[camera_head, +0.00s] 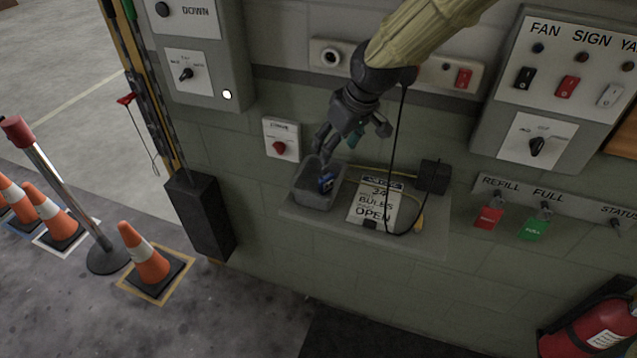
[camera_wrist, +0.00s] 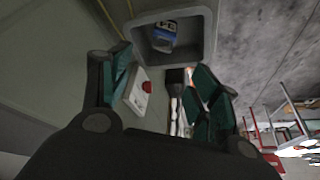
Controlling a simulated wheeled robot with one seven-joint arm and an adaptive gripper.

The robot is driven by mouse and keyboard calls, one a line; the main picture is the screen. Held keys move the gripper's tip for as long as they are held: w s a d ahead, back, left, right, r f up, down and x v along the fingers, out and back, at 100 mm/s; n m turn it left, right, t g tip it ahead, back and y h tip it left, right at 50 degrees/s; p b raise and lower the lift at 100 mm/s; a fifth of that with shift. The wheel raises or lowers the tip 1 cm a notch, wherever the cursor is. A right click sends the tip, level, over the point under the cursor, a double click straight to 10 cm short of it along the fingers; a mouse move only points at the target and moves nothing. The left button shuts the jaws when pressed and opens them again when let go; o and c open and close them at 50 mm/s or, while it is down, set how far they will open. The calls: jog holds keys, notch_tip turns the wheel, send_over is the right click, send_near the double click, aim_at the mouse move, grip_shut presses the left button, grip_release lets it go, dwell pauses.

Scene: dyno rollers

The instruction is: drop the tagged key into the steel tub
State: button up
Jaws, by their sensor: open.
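The grey steel tub (camera_head: 306,200) stands at the left end of the wall shelf in the head view. Its rim shows at the top of the wrist view (camera_wrist: 210,32). A small blue thing (camera_head: 326,183) with a pale part lies inside the tub; in the wrist view (camera_wrist: 164,37) it rests on the tub floor. It may be the key's tag, but I cannot make out a key. My gripper (camera_head: 350,138) is open and empty above the tub and shelf, its fingers spread apart in the wrist view (camera_wrist: 163,72).
The shelf (camera_head: 425,243) also holds a printed sign (camera_head: 375,203) and a black box (camera_head: 433,176) with cables. A red-knob switch (camera_head: 280,147) is on the wall to the left. Red (camera_head: 489,217) and green (camera_head: 534,229) tags hang at right.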

jog(key=v, duration=0.7)
dwell(0.4)
